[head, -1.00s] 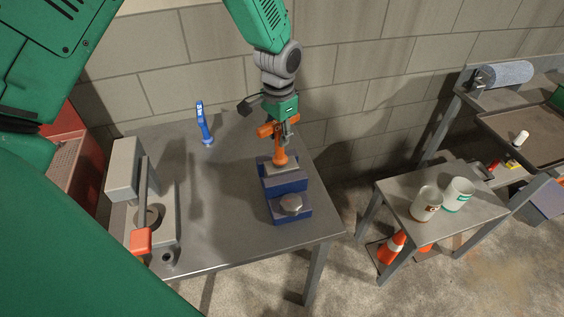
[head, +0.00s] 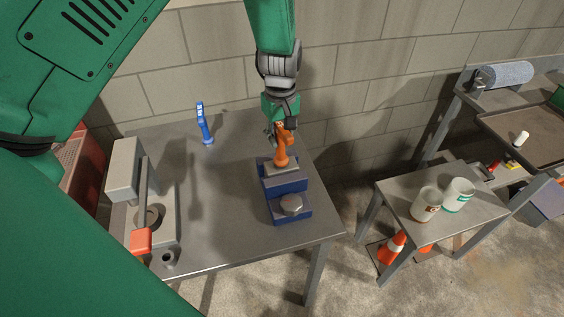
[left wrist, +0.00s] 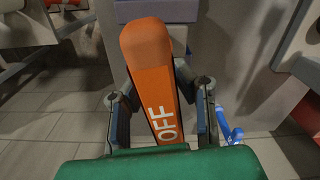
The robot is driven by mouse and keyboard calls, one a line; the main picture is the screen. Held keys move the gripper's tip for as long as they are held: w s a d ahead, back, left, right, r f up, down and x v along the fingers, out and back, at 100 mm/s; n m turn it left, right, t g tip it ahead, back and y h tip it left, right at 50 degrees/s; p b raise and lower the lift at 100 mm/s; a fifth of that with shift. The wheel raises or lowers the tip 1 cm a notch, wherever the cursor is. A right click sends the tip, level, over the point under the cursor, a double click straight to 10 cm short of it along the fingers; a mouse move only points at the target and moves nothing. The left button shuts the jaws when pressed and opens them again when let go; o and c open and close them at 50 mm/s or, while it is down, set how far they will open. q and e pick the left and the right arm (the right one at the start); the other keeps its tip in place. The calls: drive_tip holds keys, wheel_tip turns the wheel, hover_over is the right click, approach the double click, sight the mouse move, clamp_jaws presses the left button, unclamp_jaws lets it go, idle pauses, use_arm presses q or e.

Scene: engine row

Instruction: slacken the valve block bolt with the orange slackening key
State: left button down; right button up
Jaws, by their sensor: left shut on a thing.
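The orange slackening key (head: 283,152) stands upright on the rear, higher part of the blue valve block (head: 286,184). It also shows in the left wrist view (left wrist: 151,70), marked "OFF", between the two fingers. My left gripper (head: 277,134) is shut on the upper part of this key. The key's foot covers whatever lies under it on the block. A hexagonal metal bolt head (head: 291,203) shows on the lower front step of the block. My right gripper is not in view.
The grey metal table (head: 225,230) has bare room left of the block. A grey fixture with a red-orange-ended bar (head: 141,240) stands at its left. A side table (head: 398,190) with two cups stands to the right, orange cones below.

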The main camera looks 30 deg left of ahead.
use_arm(q)
drive_tip(key=shift+n, duration=0.7)
drive_tip(key=m, duration=0.4)
drive_tip(key=shift+w+r, duration=0.1)
drive_tip(key=m, duration=0.8)
drive_tip(key=shift+a+m, duration=0.1)
drive_tip(key=shift+m, duration=0.2)
drive_tip(key=m, duration=0.4)
drive_tip(key=shift+w+a+m, duration=0.1)
drive_tip(key=shift+m, duration=0.2)
